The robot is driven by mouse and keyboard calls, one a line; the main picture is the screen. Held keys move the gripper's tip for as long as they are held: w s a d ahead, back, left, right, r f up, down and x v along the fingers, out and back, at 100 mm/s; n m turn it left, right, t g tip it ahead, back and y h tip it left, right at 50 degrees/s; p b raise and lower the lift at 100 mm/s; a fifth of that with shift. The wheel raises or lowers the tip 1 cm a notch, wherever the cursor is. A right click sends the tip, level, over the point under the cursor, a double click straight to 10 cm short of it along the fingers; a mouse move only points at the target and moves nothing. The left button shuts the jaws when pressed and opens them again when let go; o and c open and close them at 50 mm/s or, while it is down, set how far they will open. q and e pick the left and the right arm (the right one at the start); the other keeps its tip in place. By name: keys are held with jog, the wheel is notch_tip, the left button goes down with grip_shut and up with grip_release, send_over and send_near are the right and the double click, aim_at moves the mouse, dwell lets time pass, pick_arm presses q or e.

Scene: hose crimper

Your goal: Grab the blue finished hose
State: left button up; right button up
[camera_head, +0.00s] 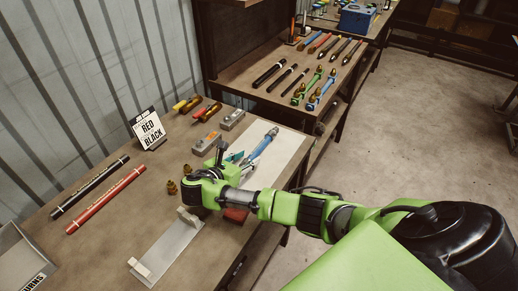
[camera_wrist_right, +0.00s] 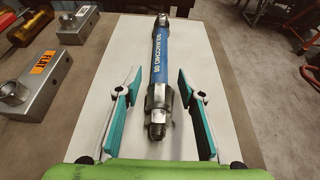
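The blue finished hose (camera_head: 264,143) lies on a white sheet (camera_head: 285,150) at the right end of the near table. It has metal fittings at both ends. In the right wrist view the blue hose (camera_wrist_right: 161,55) points away from me, its near fitting between the teal finger pads. My right gripper (camera_head: 238,158) is open in the head view, at the hose's near end. The wrist view shows both fingers of the right gripper (camera_wrist_right: 160,92) spread, with a gap on each side of the hose. My left gripper is not in view.
Grey metal blocks (camera_head: 206,142) stand left of the sheet. A red hose (camera_head: 105,199), a black hose (camera_head: 90,187) and a RED BLACK sign (camera_head: 148,128) are further left. A metal rail (camera_head: 166,250) lies in front. Several more hoses lie on the far table (camera_head: 235,77).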

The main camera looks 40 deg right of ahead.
aim_at(253, 154)
jog(key=x, duration=0.4)
jog(key=shift+d+f, duration=0.1)
jog(key=shift+d, duration=0.05)
grip_shut()
jog(key=shift+r, duration=0.25)
